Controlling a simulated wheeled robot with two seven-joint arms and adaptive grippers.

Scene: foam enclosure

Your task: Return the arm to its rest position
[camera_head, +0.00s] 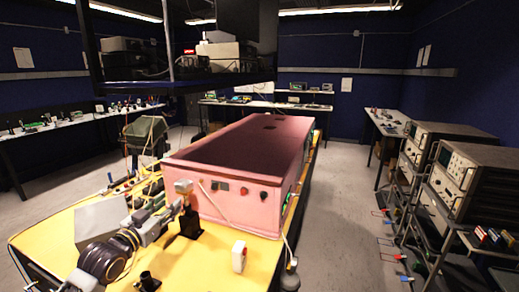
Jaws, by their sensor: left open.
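My left arm comes in from the lower left over the yellow table (215,267). Its dark, rounded joint is low in the picture, and grey links run up and right. My left gripper (186,206) is at the far end of this arm, in front of the pink box's left front corner. It is small and blurred against the clutter; I see nothing held in it. I cannot tell whether it touches anything. My right gripper is not in view.
A large pink box (240,160) fills the table's middle. A white roll-like item (239,256) stands near the front edge. A grey box (100,220) is beside my arm. A dark shelf (180,65) hangs above. Instrument racks (455,170) stand right; the floor between (340,200) is clear.

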